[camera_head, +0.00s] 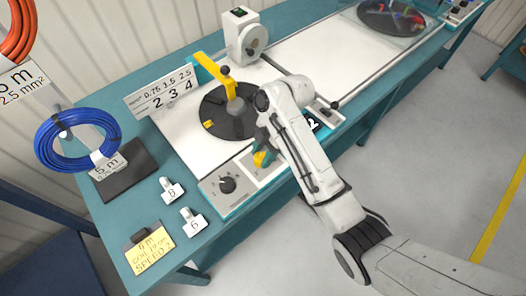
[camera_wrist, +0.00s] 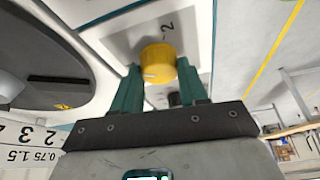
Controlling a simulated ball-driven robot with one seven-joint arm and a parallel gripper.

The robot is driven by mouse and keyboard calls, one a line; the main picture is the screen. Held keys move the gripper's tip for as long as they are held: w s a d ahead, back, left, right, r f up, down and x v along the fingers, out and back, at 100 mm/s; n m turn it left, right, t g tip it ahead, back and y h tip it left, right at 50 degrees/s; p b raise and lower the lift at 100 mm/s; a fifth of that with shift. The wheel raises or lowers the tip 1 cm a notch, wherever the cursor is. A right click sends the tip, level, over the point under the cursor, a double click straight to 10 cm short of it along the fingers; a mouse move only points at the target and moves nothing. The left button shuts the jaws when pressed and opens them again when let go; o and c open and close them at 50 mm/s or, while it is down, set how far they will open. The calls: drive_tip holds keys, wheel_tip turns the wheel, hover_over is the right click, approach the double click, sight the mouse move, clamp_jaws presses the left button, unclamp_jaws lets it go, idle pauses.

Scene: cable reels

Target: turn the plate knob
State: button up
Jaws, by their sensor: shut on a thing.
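The plate knob is a yellow knob (camera_wrist: 157,62) on a light panel; a "2" is printed beside it in the wrist view. In the head view my gripper (camera_head: 264,148) is partly hidden by my wrist. A black knob (camera_head: 227,184) with a dial sits on the panel to the left.
A dark round plate (camera_head: 222,124) with a yellow arm (camera_head: 229,86) lies behind the knob. A number sign (camera_head: 163,93), blue cable coil (camera_head: 77,139), two small numbered tags and a yellow note (camera_head: 149,251) stand at the left. Floor at the right is clear.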

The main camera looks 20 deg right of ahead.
drive_tip(key=n+g, duration=0.1)
drive_tip(key=n, duration=0.2)
drive_tip(key=n+g+h, duration=0.1)
drive_tip(key=n, duration=0.1)
drive_tip(key=shift+w+n, duration=0.1)
drive_tip(key=shift+n, duration=0.3)
idle(0.4)
drive_tip(key=o, duration=1.1)
drive_tip(key=shift+c, duration=0.2)
drive_tip(key=shift+p, duration=0.3)
drive_tip(key=p+v, duration=0.6)
drive_tip(key=v, duration=0.4)
drive_tip(key=shift+w+r, duration=0.2)
drive_tip(key=shift+r, duration=0.15)
